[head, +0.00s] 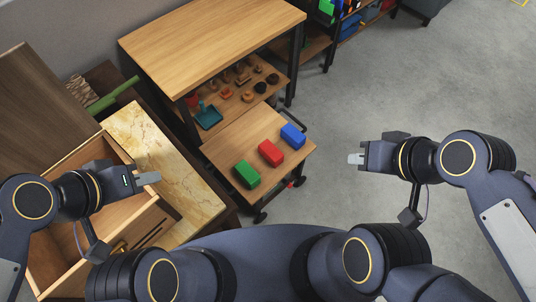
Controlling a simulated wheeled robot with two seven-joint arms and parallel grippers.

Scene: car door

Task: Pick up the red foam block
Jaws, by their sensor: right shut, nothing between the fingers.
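The red foam block (270,153) lies on a low wooden cart top (222,143), between a green block (246,174) and a blue block (292,136). My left gripper (150,179) is over the open drawer and marble top at the left, well to the left of the red block and apart from it. Whether its fingers are open cannot be made out. My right gripper (354,159) is shut and empty, over the floor to the right of the cart, pointing left toward the blocks and apart from them.
A taller wooden table (210,38) stands behind the cart, with a lower shelf (245,92) of small items. A marble-topped cabinet (165,160) with an open wooden drawer (85,163) stands at left. Grey floor (400,80) is clear to the right.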

